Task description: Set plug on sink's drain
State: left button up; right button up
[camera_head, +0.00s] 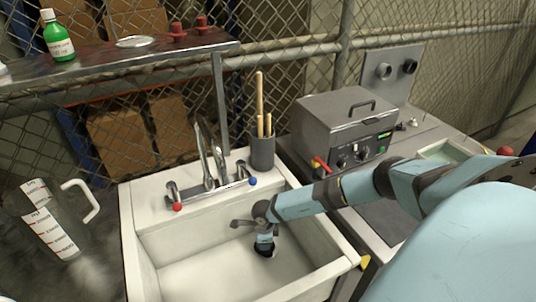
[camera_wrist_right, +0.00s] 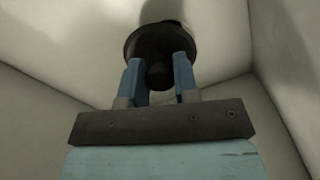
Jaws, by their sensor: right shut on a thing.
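The white sink (camera_head: 195,275) stands in the middle of the head view. My right gripper (camera_head: 265,243) reaches down into its basin, near the right side. In the right wrist view, my right gripper (camera_wrist_right: 159,72) is shut on the dark round plug (camera_wrist_right: 160,42), its fingers on either side of the plug's knob. A dark patch lies just beyond the plug there; I cannot tell whether it is shadow or the drain. I cannot make out the drain or whether the plug touches the basin floor. My left gripper is not in view.
The faucet (camera_head: 212,165) with red and blue handles stands on the sink's back rim. A dark cup with wooden sticks (camera_head: 262,152) is at the back right corner. A metal box (camera_head: 345,125) is right of the sink, a measuring jug (camera_head: 50,222) left.

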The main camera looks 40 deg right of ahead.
jog(key=shift+d, duration=0.35)
jog(key=shift+s+d, duration=0.1)
jog(key=shift+d, duration=0.5)
notch_tip(320, 180, down, 3)
jog(key=shift+a+r, duration=0.1)
jog(key=shift+f, duration=0.4)
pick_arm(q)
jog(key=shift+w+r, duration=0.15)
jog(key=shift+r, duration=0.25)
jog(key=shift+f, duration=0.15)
pick_arm(e)
jog(key=o, duration=0.9)
jog(key=shift+f, duration=0.1)
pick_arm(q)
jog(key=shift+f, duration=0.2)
